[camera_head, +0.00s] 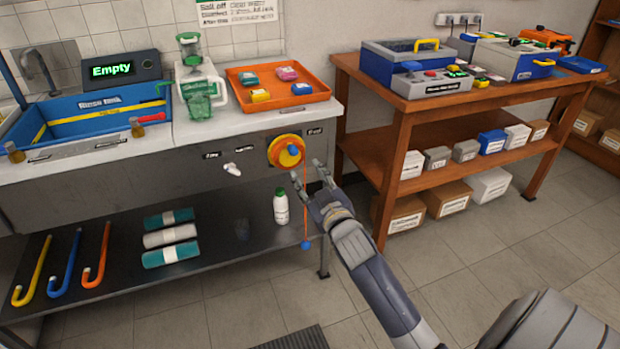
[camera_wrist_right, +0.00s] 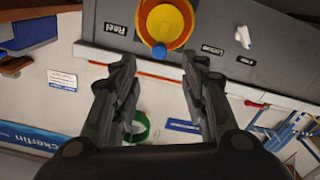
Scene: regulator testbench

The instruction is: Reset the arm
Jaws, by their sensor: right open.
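My right gripper (camera_head: 308,172) is in front of the bench, just below and right of an orange and yellow reel (camera_head: 286,151). Its two fingers are spread apart with nothing between them. In the right wrist view the open fingers (camera_wrist_right: 158,65) point towards the reel (camera_wrist_right: 166,22), which lies beyond the tips and apart from them. My left gripper does not show in either view.
An orange cord (camera_head: 304,200) with a blue ball (camera_head: 306,245) hangs from the reel beside my gripper. A white bottle (camera_head: 281,206) stands on the lower shelf (camera_head: 215,250). A wooden table (camera_head: 385,115) stands right; open floor (camera_head: 490,260) lies in front.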

